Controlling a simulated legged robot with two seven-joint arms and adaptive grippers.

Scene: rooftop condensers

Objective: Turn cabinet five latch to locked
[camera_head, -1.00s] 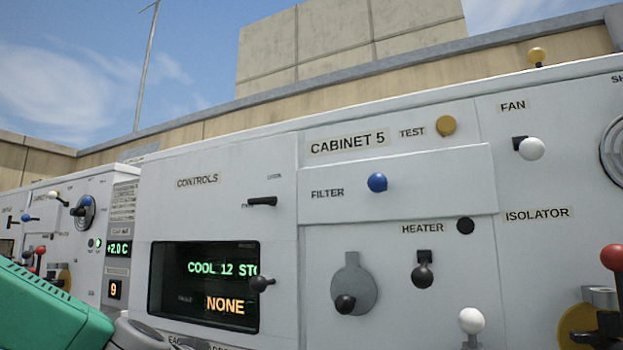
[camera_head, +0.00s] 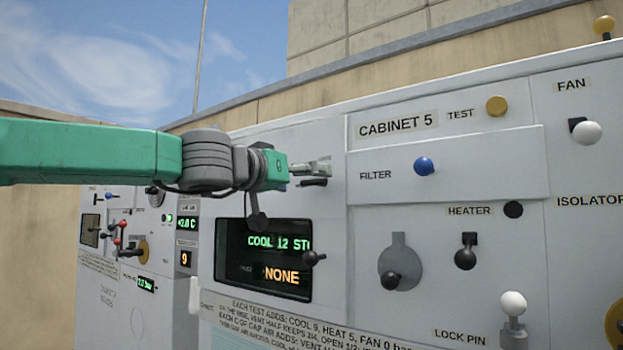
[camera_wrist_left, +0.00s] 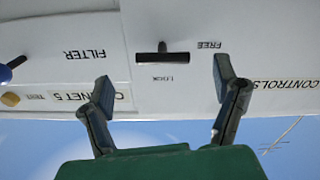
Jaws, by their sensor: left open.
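The cabinet five latch is a short black bar handle (camera_head: 313,182) on the white controls door, left of the filter panel. In the left wrist view, which is upside down, the latch (camera_wrist_left: 162,57) lies level, one end towards the FREE label (camera_wrist_left: 209,44); the LOCK label (camera_wrist_left: 174,77) is on its upper side on the door. My left gripper (camera_head: 312,168) is in front of the door, just above the latch in the head view. Its fingers (camera_wrist_left: 163,76) are spread wide and empty, one to each side of the latch, not visibly touching it. My right gripper is out of view.
The blue filter knob (camera_head: 424,166), heater lever (camera_head: 466,253) and round grey dial (camera_head: 400,265) stick out to the right. Open sky lies above.

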